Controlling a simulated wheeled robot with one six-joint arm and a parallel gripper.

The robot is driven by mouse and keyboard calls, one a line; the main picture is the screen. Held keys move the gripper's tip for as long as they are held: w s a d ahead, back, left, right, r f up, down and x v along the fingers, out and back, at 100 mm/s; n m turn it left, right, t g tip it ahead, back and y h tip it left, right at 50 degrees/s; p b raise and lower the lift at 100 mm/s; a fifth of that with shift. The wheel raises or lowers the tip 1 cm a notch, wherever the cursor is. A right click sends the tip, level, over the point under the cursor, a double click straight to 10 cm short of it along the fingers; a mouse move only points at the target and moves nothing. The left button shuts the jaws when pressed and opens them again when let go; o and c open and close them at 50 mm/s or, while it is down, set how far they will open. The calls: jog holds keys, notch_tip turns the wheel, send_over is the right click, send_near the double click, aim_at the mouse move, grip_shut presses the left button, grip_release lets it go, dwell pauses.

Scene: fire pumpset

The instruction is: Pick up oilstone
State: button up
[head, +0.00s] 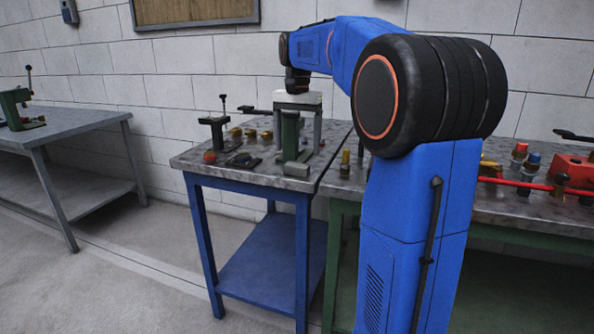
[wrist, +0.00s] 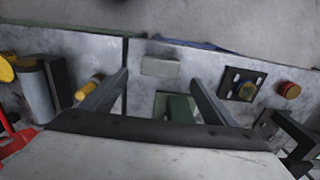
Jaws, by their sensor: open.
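A small pale grey rectangular block, which looks like the oilstone (wrist: 160,66), lies flat on the metal bench top near its front edge in the wrist view. In the head view it shows as a grey block (head: 297,169) at the front of the blue-legged bench. My gripper (wrist: 161,80) is open and empty, fingers pointing down at the bench. In the wrist view the block appears between and just beyond the fingertips, not held. In the head view my gripper (head: 297,148) is above and behind the block. A green part (wrist: 176,107) stands between the fingers in the picture.
A yellow-capped piece (wrist: 88,88) is beside one finger. A second bench (head: 520,205) with red fittings adjoins at right.

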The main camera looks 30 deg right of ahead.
aim_at(297, 165)
jog(key=shift+s+a+f, duration=0.15)
jog(key=shift+f, duration=2.6)
jog(key=shift+c, duration=0.5)
jog(key=c, duration=1.1)
jog(key=shift+c, duration=0.2)
notch_tip(297, 165, up, 10)
